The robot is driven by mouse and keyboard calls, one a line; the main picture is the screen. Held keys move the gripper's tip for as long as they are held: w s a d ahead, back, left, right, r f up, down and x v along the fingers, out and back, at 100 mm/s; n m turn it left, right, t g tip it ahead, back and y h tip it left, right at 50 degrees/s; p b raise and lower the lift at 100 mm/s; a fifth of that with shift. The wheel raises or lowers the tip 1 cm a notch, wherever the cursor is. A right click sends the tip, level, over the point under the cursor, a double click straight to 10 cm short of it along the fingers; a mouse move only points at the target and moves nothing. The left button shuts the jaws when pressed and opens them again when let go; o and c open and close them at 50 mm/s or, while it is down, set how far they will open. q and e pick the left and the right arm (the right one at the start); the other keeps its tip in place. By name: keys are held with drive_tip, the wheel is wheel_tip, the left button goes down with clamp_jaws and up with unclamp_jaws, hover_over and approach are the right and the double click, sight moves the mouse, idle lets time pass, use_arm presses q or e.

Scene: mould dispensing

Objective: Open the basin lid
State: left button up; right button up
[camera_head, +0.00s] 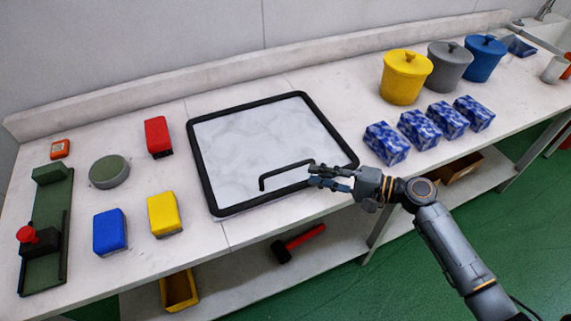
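The basin lid (255,140) is a pale marbled panel inside a thick black rim, lying flat and closed in the middle of the counter. A thin black bar handle (285,174) stands near its front edge. My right gripper (311,176) reaches in from the right over the lid's front right part. Its two fingers are apart, with the fingertips at the handle's right end. I cannot tell whether they touch it. What lies under the lid is hidden. My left gripper is out of view.
Left of the lid are red (157,136), yellow (164,214) and blue (110,232) blocks, a round grey-green disc (109,172) and a green fixture (48,235). To the right stand lidded yellow (405,79), grey (448,67) and blue (484,59) pots behind several blue-white boxes (386,143).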

sight(287, 167)
drive_tip(key=p+x, duration=0.1)
drive_tip(key=x, duration=0.6)
drive_tip(key=shift+w+a+f+p, duration=0.1)
drive_tip(key=shift+w+a+p, duration=0.25)
drive_tip(key=shift+a, duration=0.2)
drive_tip(key=shift+a+f, duration=0.1)
drive_tip(key=shift+a, duration=0.05)
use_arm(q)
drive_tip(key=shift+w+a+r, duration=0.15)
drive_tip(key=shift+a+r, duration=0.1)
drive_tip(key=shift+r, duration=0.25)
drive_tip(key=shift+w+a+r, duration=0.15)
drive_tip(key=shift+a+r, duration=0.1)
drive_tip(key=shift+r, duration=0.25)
use_arm(e)
clamp_jaws()
